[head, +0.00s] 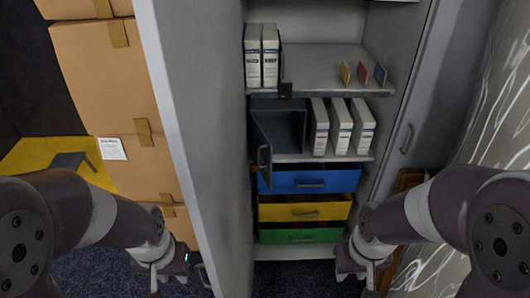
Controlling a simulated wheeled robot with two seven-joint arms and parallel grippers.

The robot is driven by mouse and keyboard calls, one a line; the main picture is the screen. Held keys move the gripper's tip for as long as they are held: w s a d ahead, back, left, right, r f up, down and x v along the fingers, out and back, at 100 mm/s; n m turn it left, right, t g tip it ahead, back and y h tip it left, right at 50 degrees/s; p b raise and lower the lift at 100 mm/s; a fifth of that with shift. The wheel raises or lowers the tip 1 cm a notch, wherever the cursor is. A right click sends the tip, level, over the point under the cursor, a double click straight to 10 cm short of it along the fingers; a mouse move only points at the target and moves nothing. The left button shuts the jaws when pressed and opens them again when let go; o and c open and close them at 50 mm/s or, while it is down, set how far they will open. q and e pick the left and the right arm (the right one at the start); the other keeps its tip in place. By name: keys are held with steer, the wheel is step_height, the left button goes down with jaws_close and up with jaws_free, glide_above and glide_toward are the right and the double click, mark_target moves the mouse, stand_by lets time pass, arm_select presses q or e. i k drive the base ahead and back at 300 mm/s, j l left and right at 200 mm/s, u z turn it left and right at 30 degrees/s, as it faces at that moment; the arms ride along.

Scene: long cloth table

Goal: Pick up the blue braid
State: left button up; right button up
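I see no thing that I can clearly tell as a blue braid. My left gripper (176,278) is low at the left, in front of the boxes and the cabinet door. My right gripper (370,280) is low at the right, by the cabinet's right side. Both point down and away from the shelves. Their fingertips are too small and partly cut off to judge.
An open grey cabinet (398,65) holds white binders (270,55), a small open dark safe (282,125), and blue (310,180), yellow (305,212) and green (300,235) drawers. Its door (195,120) stands between my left arm and the shelves. Cardboard boxes (105,80) are stacked left.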

mark_target(380, 74)
steer(key=k+l, duration=0.1)
steer(key=l+z, duration=0.15)
steer(key=l, duration=0.45)
steer(key=i+l, duration=0.15)
steer(key=i, duration=0.2)
steer(key=i+l+z, duration=0.1)
steer(key=i, duration=0.2)
